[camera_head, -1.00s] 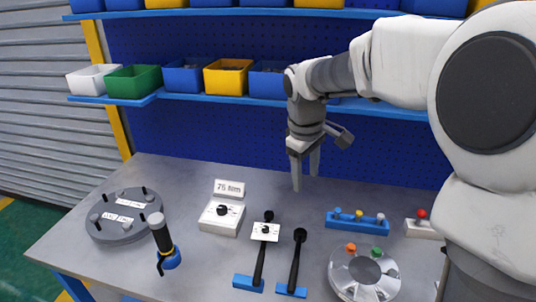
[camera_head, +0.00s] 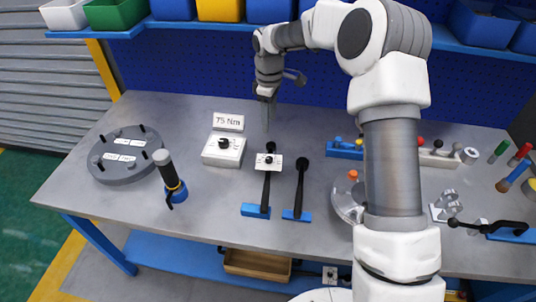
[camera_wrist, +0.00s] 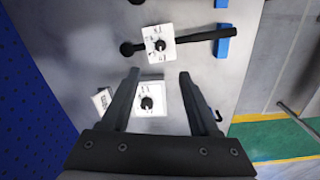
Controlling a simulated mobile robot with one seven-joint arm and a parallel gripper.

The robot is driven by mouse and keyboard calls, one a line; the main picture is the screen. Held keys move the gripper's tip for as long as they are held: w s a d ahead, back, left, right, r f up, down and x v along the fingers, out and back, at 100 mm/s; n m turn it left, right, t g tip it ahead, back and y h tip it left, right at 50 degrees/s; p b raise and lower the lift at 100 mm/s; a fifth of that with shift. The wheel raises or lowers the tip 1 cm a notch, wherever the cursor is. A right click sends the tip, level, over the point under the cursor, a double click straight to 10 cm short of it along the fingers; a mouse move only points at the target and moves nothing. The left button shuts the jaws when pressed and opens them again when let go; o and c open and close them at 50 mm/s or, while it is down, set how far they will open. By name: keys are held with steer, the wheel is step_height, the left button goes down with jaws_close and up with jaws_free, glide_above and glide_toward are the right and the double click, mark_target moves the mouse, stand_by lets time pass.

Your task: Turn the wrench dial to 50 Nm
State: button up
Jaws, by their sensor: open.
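The wrench (camera_head: 266,190) lies on the bench with its black handle in a blue holder. A white plate with a black dial knob (camera_head: 268,161) sits near its head. In the wrist view this dial (camera_wrist: 160,45) is ahead of my fingers, with marks too small to read. In the wrist view the box (camera_wrist: 150,101) shows between my fingers. My gripper (camera_head: 268,118) points down above the bench, behind the wrench. It is open and empty (camera_wrist: 158,75).
A second black-handled wrench (camera_head: 300,190) lies right of the first. A round grey flange with studs (camera_head: 124,168) and an upright black tool (camera_head: 170,178) stand at left. A silver shell (camera_head: 346,205) is partly hidden by my arm. The bench's front strip is mostly clear.

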mark_target(269, 158)
step_height(269, 158, down, 16)
steer(key=shift+r+p, duration=0.2)
steer(key=shift+p, duration=0.3)
jaws_close()
